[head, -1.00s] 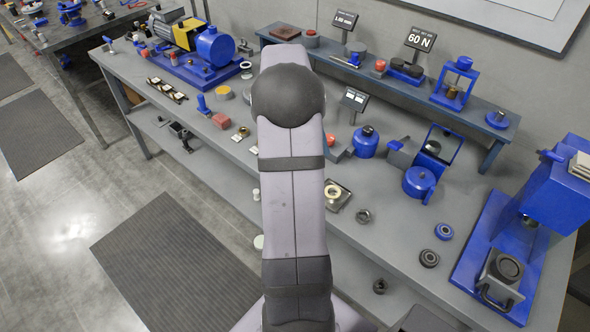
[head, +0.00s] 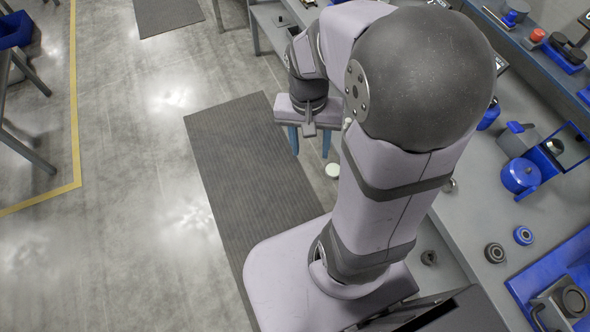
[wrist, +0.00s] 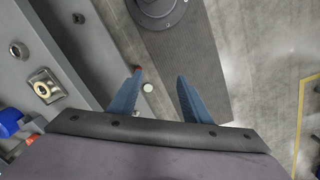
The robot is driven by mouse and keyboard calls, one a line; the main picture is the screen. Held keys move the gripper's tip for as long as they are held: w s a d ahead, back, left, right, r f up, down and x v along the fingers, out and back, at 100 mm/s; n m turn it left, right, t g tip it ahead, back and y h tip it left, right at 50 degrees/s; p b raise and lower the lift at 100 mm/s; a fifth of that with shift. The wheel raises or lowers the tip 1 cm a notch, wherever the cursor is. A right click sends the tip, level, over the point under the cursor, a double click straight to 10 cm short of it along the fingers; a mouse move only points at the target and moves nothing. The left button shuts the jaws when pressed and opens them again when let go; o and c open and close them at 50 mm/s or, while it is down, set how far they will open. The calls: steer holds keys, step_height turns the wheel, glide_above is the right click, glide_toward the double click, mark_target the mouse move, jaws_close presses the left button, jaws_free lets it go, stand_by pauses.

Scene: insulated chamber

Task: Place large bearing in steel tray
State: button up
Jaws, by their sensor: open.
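My gripper (head: 310,153) hangs over the floor mat in front of the bench, open, with nothing between its blue fingers; they also show in the wrist view (wrist: 160,76). A dark ring-shaped bearing (head: 495,252) lies flat on the bench top at the right of the head view, well away from my gripper. A smaller blue-rimmed bearing (head: 523,235) lies beside it. In the wrist view, a square metal tray or plate (wrist: 36,76) with a brass ring (wrist: 43,90) on it lies on the bench at left. I cannot tell which ring is the large bearing.
A small dark ring part (head: 429,257) sits on the lower shelf. The mat (head: 240,150) is clear, with a small white disc (head: 332,170) near the bench.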

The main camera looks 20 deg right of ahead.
steer(key=s+a+f+n, duration=0.1)
steer(key=s+a+n, duration=0.3)
steer(key=a+n, duration=0.1)
steer(key=shift+a+f+n+t+y, duration=0.3)
steer(key=shift+n, duration=0.5)
stand_by(0.5)
